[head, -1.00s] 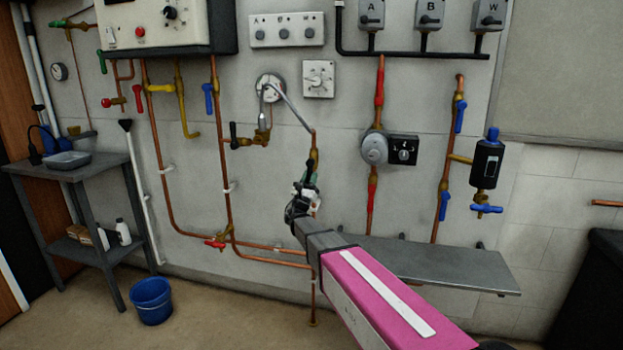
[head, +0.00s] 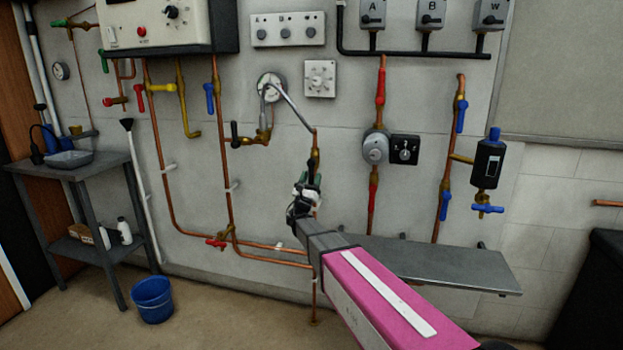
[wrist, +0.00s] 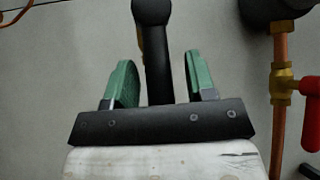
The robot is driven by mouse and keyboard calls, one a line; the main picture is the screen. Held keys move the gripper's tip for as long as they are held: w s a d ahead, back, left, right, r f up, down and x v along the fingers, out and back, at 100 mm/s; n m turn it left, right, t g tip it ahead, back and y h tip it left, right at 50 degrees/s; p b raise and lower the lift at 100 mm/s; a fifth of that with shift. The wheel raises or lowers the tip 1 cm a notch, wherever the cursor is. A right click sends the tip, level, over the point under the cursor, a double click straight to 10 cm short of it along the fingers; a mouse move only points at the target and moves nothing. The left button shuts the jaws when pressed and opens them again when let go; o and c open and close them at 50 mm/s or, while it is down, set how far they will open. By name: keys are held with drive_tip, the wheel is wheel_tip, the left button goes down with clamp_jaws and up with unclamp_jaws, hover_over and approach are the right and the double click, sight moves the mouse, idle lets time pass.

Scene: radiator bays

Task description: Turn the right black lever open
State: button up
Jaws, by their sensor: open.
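The right black lever (wrist: 154,45) stands upright in the wrist view, with its rounded end at the top. In the head view my arm and gripper hide most of it, below the brass fitting (head: 315,155) on the short copper pipe. My gripper (wrist: 160,82) has its two green fingers apart, one on each side of the lever. It is open, and gaps show between the lever and both fingers. It also shows in the head view (head: 311,181). The left black lever (head: 234,131) sits on the neighbouring copper pipe, to the left.
A red-handled valve (wrist: 311,95) on a copper pipe is close to the right in the wrist view. A grey shelf (head: 440,264) juts from the wall right of my gripper. A grey dial unit (head: 374,149) is on the pipe to the right.

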drive_tip(key=v, duration=1)
drive_tip(key=shift+f, duration=0.2)
drive_tip(key=shift+s+a, duration=0.1)
drive_tip(key=shift+s, duration=0.15)
